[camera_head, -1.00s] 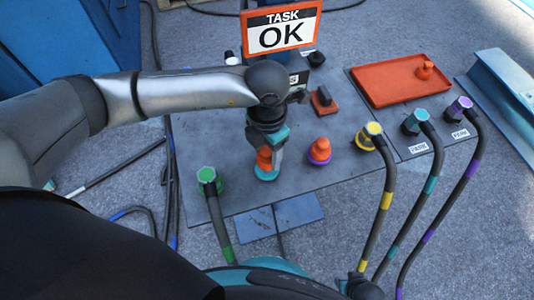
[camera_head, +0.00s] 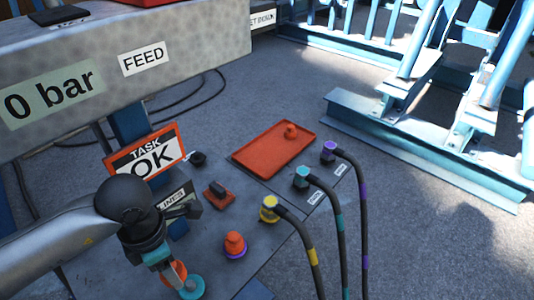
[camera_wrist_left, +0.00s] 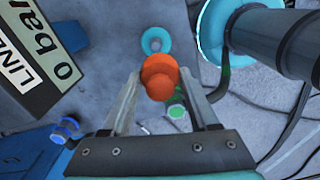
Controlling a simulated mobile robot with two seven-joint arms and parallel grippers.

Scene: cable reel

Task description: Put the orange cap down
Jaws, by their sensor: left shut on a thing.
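My left gripper (camera_head: 168,268) is shut on an orange cap (camera_head: 175,273), which is partly hidden by the fingers in the head view. In the left wrist view the orange cap (camera_wrist_left: 158,78) sits between the two fingers. A teal ring fitting (camera_head: 191,288) on the grey panel is close beside it; in the wrist view the teal ring (camera_wrist_left: 155,40) shows beyond the cap, apart from it. An orange tray (camera_head: 262,158) at the back right holds another orange cap (camera_head: 291,131). My right gripper is not in view.
Another orange cap (camera_head: 235,242) sits on a purple-ringed fitting. Yellow (camera_head: 269,208), teal (camera_head: 302,178) and purple (camera_head: 329,151) hose connectors stand to its right. A red-based black handle (camera_head: 218,195) and a "TASK OK" sign (camera_head: 146,153) are behind. Much of the tray is bare.

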